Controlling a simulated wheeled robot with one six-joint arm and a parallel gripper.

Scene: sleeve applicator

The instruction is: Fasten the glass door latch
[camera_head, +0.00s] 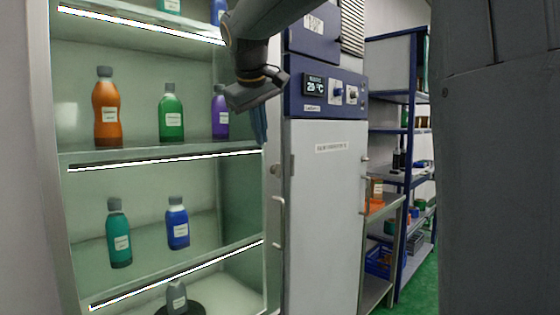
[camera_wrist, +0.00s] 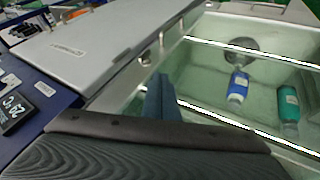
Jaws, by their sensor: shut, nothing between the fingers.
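The glass-fronted cabinet (camera_head: 160,185) fills the left of the head view, with bottles behind the glass. Its right edge carries a vertical handle (camera_head: 279,222) and a small round fitting (camera_head: 276,170) that looks like the latch. In the wrist view a similar round fitting (camera_wrist: 145,57) shows at the seam beside the grey door. My gripper (camera_head: 263,140) points down near the cabinet's right edge, above the round fitting and apart from it. Its blue-grey fingers (camera_wrist: 161,90) are shut and empty. I cannot tell whether the glass door is fully closed or how the latch is set.
A grey-white cabinet door (camera_head: 325,205) with a blue control panel (camera_head: 327,92) and display stands just right of the glass cabinet. Farther right are a metal side table (camera_head: 384,207) and blue-framed shelving (camera_head: 406,130). Green floor shows at the right.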

